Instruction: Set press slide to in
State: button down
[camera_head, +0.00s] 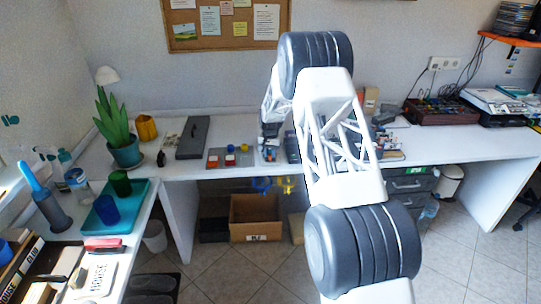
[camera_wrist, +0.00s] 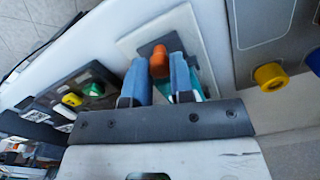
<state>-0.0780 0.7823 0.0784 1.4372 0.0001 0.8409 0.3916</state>
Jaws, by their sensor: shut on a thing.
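My gripper (camera_wrist: 160,66) is shut on an orange knob (camera_wrist: 159,60) in the wrist view, with one blue finger on each side. The knob stands on a dark base on a white plate (camera_wrist: 188,25), which lies on the white table. It looks like the press slide's handle, but the fingers hide much of the slide. A green part shows beside the right finger. In the head view my arm covers the middle of the scene, and the slide cannot be made out clearly there.
A grey panel with a yellow knob (camera_wrist: 269,75) is close on the right in the wrist view. A dark panel with green and yellow buttons (camera_wrist: 72,99) is on the left. In the head view, a plant (camera_head: 119,125) and a grey case (camera_head: 193,137) stand farther left.

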jog(key=w, duration=0.6)
jog(key=shift+w, duration=0.25)
jog(key=c, duration=1)
grip_release()
jog(key=shift+r, duration=0.1)
jog(key=shift+r, duration=3.8)
jog(key=shift+r, duration=0.1)
